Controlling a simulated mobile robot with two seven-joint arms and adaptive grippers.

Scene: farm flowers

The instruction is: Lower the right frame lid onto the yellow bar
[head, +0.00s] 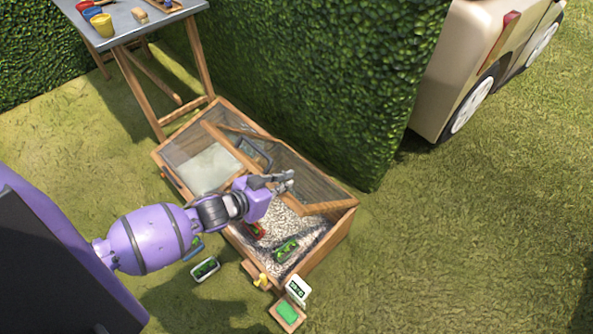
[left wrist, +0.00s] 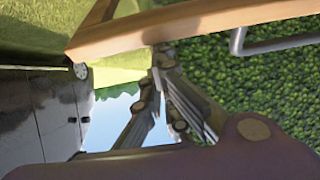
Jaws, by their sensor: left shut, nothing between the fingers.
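The wooden cold frame (head: 325,245) stands on the grass in the head view. Its right lid (head: 300,180), a wood-edged dark panel, is raised at the back, leaving the gravel bed below exposed. My left gripper (head: 289,181) is shut and empty, in front of this lid in the picture; contact cannot be told. In the left wrist view the fingers (left wrist: 158,95) are below a wooden lid rail (left wrist: 190,27) with a grey handle (left wrist: 238,42). A small yellow piece (head: 263,281), perhaps the yellow bar, is at the frame's front edge. My right gripper is not in view.
A small display (head: 298,290) stands at the front corner. A hedge (head: 310,80) closes the back; a table (head: 135,22) stands behind left.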

